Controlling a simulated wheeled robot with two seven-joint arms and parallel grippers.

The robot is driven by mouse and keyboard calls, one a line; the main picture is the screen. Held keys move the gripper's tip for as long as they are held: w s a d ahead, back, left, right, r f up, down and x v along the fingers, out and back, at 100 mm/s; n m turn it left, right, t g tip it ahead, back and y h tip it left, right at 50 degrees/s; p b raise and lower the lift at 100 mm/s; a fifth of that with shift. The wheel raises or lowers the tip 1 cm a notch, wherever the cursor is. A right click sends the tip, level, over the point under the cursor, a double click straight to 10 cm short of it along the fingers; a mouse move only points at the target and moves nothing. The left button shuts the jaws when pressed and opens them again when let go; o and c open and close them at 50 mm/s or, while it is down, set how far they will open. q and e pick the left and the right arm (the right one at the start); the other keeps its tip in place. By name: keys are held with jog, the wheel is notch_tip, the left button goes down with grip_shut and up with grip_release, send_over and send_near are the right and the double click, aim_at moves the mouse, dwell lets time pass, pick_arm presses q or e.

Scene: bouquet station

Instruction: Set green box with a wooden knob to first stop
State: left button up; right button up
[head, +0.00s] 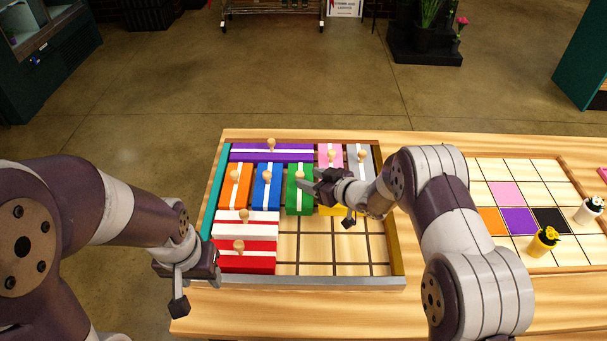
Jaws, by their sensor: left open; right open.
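The green box (292,201) with a white stripe and a wooden knob (300,175) stands lengthwise in the sliding-box tray (213,190). It sits between the blue box (259,198) and a yellow box (328,211) that is mostly hidden by my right arm. My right gripper (312,190) is open, low at the right side of the green box and close to its knob. Whether it touches the box cannot be told. My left gripper (180,292) is open and empty at the tray's front left, outside it.
Purple (240,154), orange (230,194), pink (326,149), grey (366,163), white (228,228) and red (230,264) boxes fill other cells. The tray's front right cells (335,257) are empty. A second gridded board (515,172) lies right, with yellow (543,241) and white (590,210) pots.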

aim_at(303, 176)
jog(key=shift+x, duration=1.85)
jog(key=shift+a, duration=0.1)
grip_shut()
jog(key=s+p, duration=0.1)
jog(key=s, duration=0.5)
jog(key=s+p, duration=0.1)
jog(key=s, duration=0.6)
jog(key=shift+s+a+r+p, duration=0.15)
jog(key=shift+s+a+p, duration=0.05)
jog(key=shift+p, duration=0.15)
grip_release()
jog(key=shift+s, duration=0.1)
